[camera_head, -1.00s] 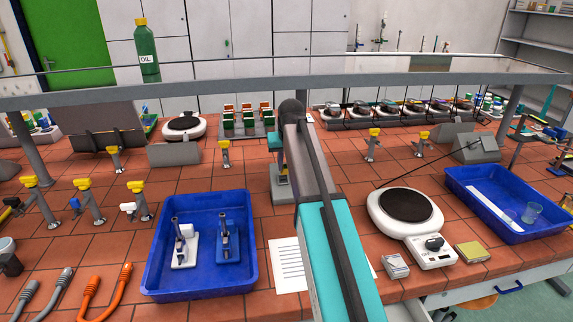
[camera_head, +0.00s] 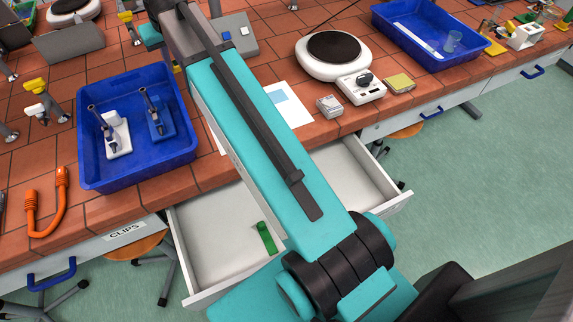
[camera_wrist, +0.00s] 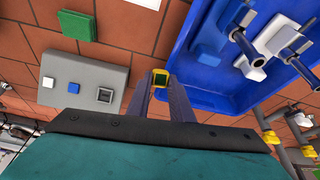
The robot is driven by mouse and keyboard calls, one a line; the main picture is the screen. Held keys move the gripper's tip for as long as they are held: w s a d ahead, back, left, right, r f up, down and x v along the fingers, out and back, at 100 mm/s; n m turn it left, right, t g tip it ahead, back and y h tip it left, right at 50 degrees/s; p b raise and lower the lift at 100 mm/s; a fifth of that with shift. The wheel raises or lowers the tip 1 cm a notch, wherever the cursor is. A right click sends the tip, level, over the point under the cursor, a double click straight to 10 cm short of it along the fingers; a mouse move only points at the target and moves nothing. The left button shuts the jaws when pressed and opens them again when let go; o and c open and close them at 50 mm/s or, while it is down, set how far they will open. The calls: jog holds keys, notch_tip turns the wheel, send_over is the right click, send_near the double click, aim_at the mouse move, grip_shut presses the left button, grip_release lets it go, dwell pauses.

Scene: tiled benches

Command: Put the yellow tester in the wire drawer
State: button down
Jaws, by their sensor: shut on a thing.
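The yellow tester (camera_wrist: 160,79), a small yellow thing with a dark green face, is between the fingertips of my gripper (camera_wrist: 161,84) in the wrist view. The gripper is shut on it, above the tiled bench beside the blue tray. In the head view my arm hides the gripper and the tester. An open white drawer (camera_head: 205,235) juts out from the bench front below my arm. A green thing (camera_head: 266,238) lies in it. My arm crosses over the drawer and hides its middle; no label shows on it, so I cannot tell whether it is the wire drawer.
A blue tray (camera_head: 180,152) holds two small stands. A hotplate (camera_head: 330,52), a small grey box (camera_head: 329,106) and a yellow pad (camera_head: 399,83) stand right of my arm. A grey switch box (camera_wrist: 85,82) is near the gripper. A shut drawer labelled CLIPS (camera_head: 125,231) is at left.

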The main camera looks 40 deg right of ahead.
jog(key=s+a, duration=0.1)
jog(key=s+a+f, duration=0.1)
jog(key=s+a, duration=0.1)
jog(key=shift+r, duration=0.1)
dwell(0.4)
